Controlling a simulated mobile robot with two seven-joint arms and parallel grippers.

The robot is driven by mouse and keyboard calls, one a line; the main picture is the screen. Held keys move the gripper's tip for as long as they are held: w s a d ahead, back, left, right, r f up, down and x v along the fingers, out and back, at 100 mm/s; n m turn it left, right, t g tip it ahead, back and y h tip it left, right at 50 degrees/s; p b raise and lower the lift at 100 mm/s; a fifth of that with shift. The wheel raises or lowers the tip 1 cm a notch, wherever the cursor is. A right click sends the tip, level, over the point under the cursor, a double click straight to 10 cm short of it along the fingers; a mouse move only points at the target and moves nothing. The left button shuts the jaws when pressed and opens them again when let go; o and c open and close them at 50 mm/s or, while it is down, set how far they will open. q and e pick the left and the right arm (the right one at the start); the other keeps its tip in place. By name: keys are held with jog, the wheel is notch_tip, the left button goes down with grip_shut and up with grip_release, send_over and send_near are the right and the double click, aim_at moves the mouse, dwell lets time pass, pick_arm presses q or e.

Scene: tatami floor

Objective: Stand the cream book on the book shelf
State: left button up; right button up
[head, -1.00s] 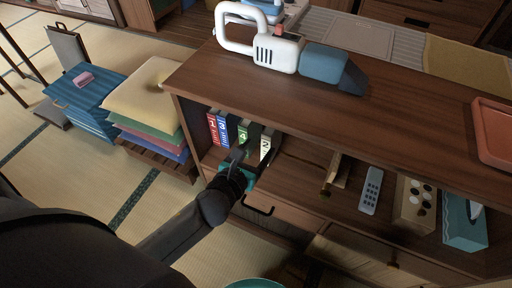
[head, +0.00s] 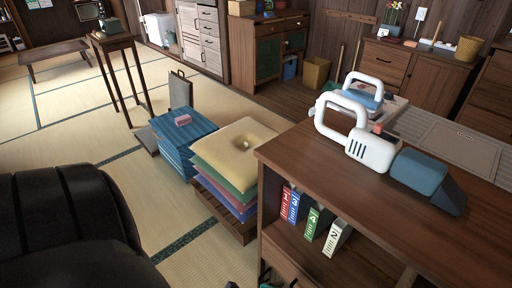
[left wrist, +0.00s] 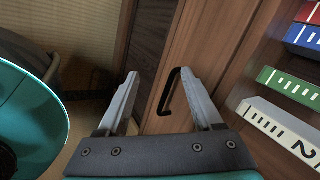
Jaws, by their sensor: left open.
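The cream book (head: 337,237), marked 2, stands in the left part of the shelf (head: 276,215), at the right end of a row beside the green book (head: 317,222). It looks nearly upright; I cannot tell whether it leans slightly. It also shows at the right edge of the left wrist view (left wrist: 280,127). My left gripper (left wrist: 158,80) is open and empty, apart from the book, with its fingers near a dark drawer handle below the shelf. In the head view it is mostly cut off at the bottom edge. My right gripper is not in view.
Red (head: 290,203) and blue (head: 301,207) books stand left of the green one. A white and blue handheld appliance (head: 372,150) lies on the shelf top. Stacked cushions (head: 235,155) stand left of the shelf. Open tatami floor (head: 70,150) lies farther left.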

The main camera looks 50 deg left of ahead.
pick_arm(q)
jog(key=s+d+f+n+g+h, duration=0.1)
jog(key=s+f+n+g, duration=0.3)
jog(key=s+n, duration=0.5)
notch_tip(320, 180, down, 3)
jog(key=shift+s+d+r+n, duration=0.15)
jog(key=shift+s+d+n, duration=0.25)
jog(key=shift+n, duration=0.8)
